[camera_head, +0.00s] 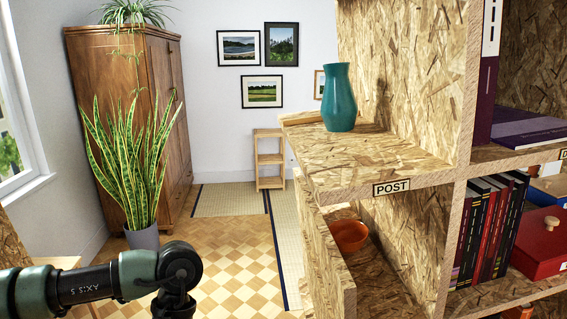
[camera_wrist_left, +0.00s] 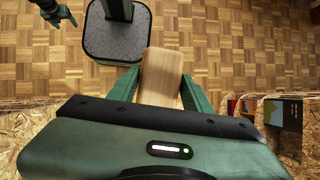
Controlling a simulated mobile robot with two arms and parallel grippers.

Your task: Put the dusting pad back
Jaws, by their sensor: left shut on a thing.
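In the left wrist view, my left gripper (camera_wrist_left: 160,92) is shut on a pale wooden block, which I take to be the dusting pad (camera_wrist_left: 161,72). The block sits between the two green fingers, above the parquet floor. Its underside and near end are hidden. In the head view only my left arm shows, at the lower left; its gripper is below the picture. Part of my other arm shows at the top left of the wrist view, too small to tell the state of its gripper.
An OSB bookwall (camera_head: 405,180) fills the right, with a POST label (camera_head: 391,187), teal vase (camera_head: 340,98), orange bowl (camera_head: 349,235), books (camera_head: 490,228) and red box (camera_head: 540,243). A snake plant (camera_head: 132,170) and wardrobe (camera_head: 150,90) stand left. Parquet floor (camera_head: 235,255) between is clear.

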